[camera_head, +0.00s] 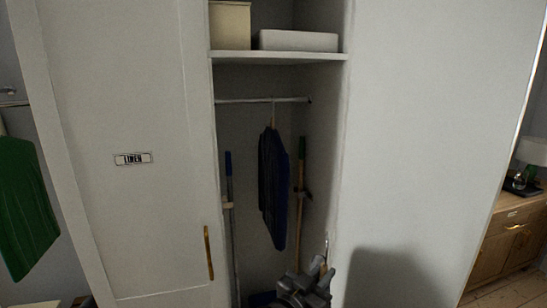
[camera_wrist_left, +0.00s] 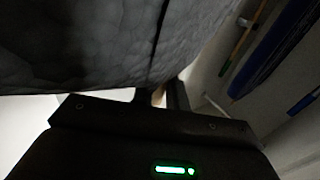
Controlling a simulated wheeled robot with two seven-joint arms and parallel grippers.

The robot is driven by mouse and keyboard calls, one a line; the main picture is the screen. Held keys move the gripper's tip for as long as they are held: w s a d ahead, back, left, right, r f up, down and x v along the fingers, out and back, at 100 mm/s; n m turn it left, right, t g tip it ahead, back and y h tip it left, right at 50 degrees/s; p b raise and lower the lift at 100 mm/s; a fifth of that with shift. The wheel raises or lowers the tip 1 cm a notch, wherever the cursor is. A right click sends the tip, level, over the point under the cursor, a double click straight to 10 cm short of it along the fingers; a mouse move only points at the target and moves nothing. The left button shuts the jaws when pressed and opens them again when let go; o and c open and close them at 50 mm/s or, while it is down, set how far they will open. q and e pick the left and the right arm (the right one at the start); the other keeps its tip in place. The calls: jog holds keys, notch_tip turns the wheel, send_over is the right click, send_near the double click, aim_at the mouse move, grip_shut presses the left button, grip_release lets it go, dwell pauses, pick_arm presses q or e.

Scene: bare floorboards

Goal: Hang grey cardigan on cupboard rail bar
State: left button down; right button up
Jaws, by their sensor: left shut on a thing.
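The cupboard rail bar (camera_head: 240,101) runs across the open section under a shelf in the head view. My left gripper (camera_head: 322,266) is low at the right side of the opening, below the bar. It is shut on what looks like a hanger, whose thin hook (camera_head: 326,241) rises above the fingers. In the left wrist view the grey cardigan (camera_wrist_left: 75,45) fills the upper left, close to the gripper (camera_wrist_left: 158,96). I cannot make out the cardigan in the head view. The exact grip is dark and partly hidden. My right gripper is not in view.
A dark blue garment (camera_head: 272,185) hangs from the middle of the bar. A blue-topped pole (camera_head: 229,200) and a green-topped broom (camera_head: 301,180) stand in the cupboard. Boxes sit on the shelf (camera_head: 280,57). White panels flank the opening.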

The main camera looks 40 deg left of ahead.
pick_arm(q)
jog(key=w+a+r+n+y+p, duration=0.2)
jog(key=w+a+r+y+p, duration=0.1)
jog(key=a+r, duration=0.7)
jog(key=w+a+r+n+g+y+p, duration=0.1)
jog(key=w+a+r+n+y+p, duration=0.1)
jog(key=a+r, duration=0.9)
notch_tip(320, 180, up, 6)
jog(key=w+y+p, duration=0.1)
jog(key=w+y, duration=0.1)
jog(key=shift+w+a+n+p, duration=0.25)
jog(key=shift+w+n+p, duration=0.05)
jog(key=shift+n+p, duration=0.1)
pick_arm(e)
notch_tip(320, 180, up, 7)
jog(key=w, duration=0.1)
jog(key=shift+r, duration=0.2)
